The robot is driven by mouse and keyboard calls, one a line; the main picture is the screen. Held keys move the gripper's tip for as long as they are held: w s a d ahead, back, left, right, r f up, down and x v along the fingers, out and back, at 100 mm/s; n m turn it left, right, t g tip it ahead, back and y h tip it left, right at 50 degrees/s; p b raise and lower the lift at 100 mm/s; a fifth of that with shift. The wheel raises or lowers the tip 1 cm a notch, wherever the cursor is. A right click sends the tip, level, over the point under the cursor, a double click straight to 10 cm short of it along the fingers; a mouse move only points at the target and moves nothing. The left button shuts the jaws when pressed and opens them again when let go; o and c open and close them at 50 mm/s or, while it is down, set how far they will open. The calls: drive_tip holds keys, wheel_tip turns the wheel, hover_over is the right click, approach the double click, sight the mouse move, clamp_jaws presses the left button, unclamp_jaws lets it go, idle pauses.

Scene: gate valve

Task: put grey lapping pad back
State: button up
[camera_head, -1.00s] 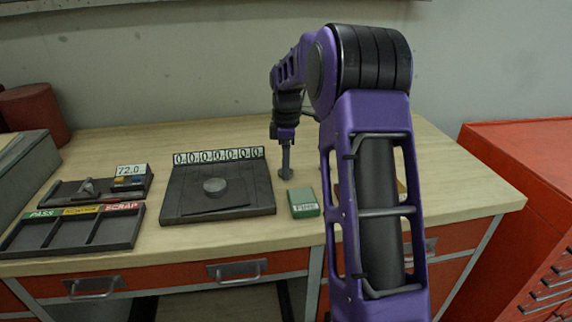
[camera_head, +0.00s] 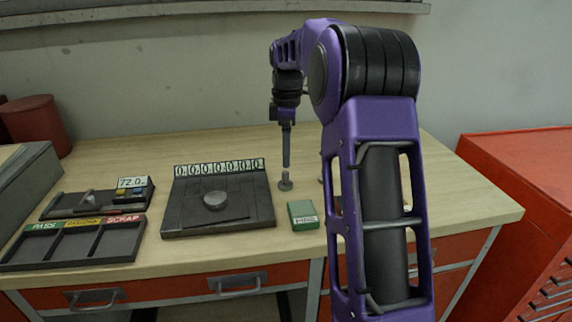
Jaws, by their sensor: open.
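A small grey piece with a round base and upright knob (camera_head: 286,182), which looks like the grey lapping pad, stands upright on the wooden bench, right of the dark plate and behind the green box. My gripper (camera_head: 287,164) points straight down just above the knob, apart from it. It is open and holds nothing, though its jaws are small in this view. A grey disc (camera_head: 215,199) lies on a thin dark sheet on the dark plate (camera_head: 184,222).
A green labelled box (camera_head: 303,216) stands in front of the grey piece. A sorting tray (camera_head: 72,249) and a rack with a 72.0 display (camera_head: 72,206) are at left. My forearm hides part of the bench at right. A red cabinet (camera_head: 530,180) stands beyond it.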

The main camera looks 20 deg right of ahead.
sight(286, 172)
wheel_tip(286, 172, up, 4)
drive_tip(key=shift+f, duration=0.1)
drive_tip(key=shift+a, duration=0.1)
idle(0.4)
